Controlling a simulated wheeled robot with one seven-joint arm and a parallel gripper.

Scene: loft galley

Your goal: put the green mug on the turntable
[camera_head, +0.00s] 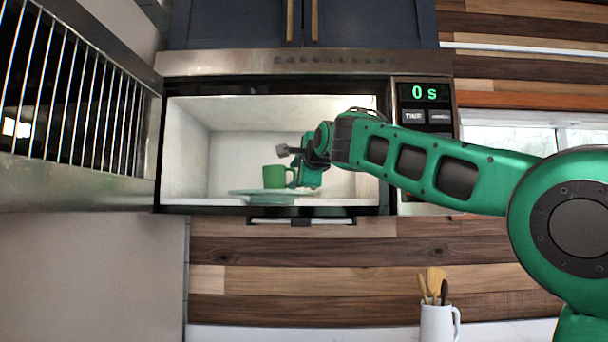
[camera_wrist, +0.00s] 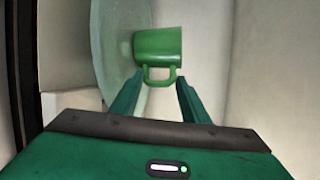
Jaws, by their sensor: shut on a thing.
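The green mug (camera_head: 274,177) is upright inside the open microwave, at the turntable (camera_head: 240,193). The turntable is a pale, greenish round glass plate on the microwave floor. In the wrist view the mug (camera_wrist: 158,43) has its base against or very close to the turntable (camera_wrist: 112,45); I cannot tell whether its full weight rests there. My gripper (camera_head: 294,176) reaches in from the right. In the wrist view its two fingers (camera_wrist: 161,79) are shut on the mug's handle, one on each side. The mug appears empty-handed of other contents; its inside is hidden.
The microwave (camera_head: 175,150) has its door (camera_head: 75,110) swung open at the left. Its control panel (camera_head: 425,100) reads "0 s" at the right, behind my arm. The cavity is clear left of the mug. A white utensil crock (camera_head: 437,323) stands below.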

